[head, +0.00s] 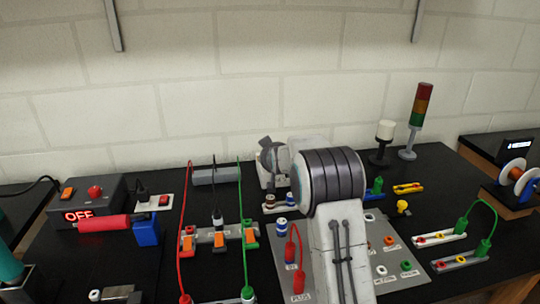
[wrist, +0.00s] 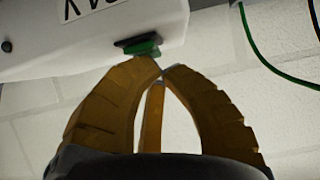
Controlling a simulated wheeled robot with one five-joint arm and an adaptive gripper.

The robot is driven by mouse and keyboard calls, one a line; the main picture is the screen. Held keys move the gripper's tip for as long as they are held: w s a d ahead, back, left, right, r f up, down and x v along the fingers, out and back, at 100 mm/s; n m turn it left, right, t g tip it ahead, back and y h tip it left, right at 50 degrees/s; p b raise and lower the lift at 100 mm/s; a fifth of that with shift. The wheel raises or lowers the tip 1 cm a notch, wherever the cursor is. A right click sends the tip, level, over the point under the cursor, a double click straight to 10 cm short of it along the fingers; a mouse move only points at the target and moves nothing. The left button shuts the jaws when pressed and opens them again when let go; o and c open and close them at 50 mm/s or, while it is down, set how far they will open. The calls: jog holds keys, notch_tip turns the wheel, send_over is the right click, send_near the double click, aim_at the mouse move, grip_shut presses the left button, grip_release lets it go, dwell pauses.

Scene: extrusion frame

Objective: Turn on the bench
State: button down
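A dark control box (head: 110,203) stands at the left of the bench in the head view. My arm hides the fingers in the head view.
Red and green cables arch over terminal blocks (head: 219,237) mid-bench. A signal tower (head: 420,105) stands at the back right.

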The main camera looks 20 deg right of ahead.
jog(key=shift+f, duration=0.15)
jog(key=shift+w+f+g, duration=0.15)
jog(key=shift+g, duration=0.15)
jog(key=shift+f+b, duration=0.1)
jog(key=shift+b, duration=0.25)
jog(key=shift+s, duration=0.2)
jog(key=shift+s+a+b, duration=0.15)
jog(key=shift+s+b, duration=0.45)
jog(key=shift+b, duration=0.1)
jog(key=shift+r, duration=0.25)
